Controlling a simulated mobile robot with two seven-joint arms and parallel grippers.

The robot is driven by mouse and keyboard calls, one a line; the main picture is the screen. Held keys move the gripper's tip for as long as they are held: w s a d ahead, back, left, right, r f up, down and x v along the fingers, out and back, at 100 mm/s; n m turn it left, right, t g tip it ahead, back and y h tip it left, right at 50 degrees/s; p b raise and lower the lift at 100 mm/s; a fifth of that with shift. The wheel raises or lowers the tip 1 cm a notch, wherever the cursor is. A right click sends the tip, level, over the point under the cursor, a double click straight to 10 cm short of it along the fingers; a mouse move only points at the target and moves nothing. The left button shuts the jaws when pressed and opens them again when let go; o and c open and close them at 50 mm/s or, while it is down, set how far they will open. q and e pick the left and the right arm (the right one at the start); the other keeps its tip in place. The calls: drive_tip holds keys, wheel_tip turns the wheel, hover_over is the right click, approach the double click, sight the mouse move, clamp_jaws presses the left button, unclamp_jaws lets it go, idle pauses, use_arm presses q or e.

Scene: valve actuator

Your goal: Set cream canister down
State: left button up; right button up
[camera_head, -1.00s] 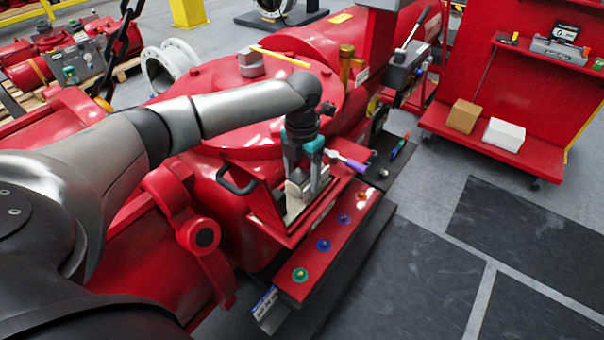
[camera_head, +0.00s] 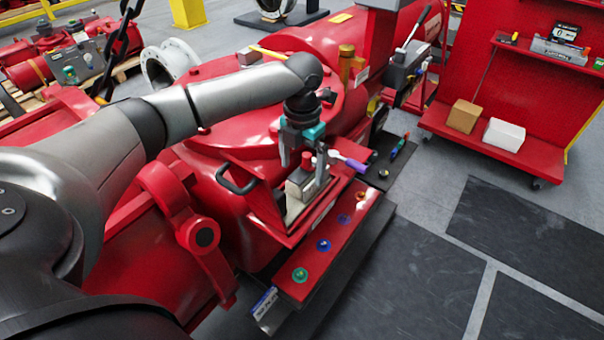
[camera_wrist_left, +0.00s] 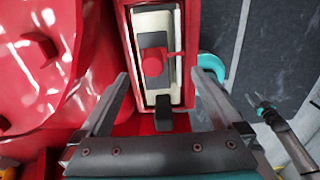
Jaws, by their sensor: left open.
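The cream canister (camera_head: 300,186), a boxy body with a grey top and a red knob, stands in a red open-topped holder (camera_head: 279,217) on the red machine's front. In the left wrist view the canister (camera_wrist_left: 153,20) shows from above inside the red walls, its red knob (camera_wrist_left: 152,62) near the middle. My left gripper (camera_head: 303,158) is open, its fingers just above the canister. In the wrist view the fingertips (camera_wrist_left: 164,78) are spread wide with nothing held between them. The canister's underside is hidden by the holder walls.
A purple-handled tool (camera_head: 350,162) lies right of the holder, near small tools on a dark shelf (camera_head: 388,170). A red strip with coloured knobs (camera_head: 323,245) runs in front. A black handle (camera_head: 236,182) is left. A red cart (camera_head: 485,145) stands at right; floor between is clear.

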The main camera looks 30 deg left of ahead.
sight(302, 175)
use_arm(q)
wheel_tip(302, 175, up, 9)
idle(0.3)
drive_tip(key=shift+c, duration=0.2)
idle(0.9)
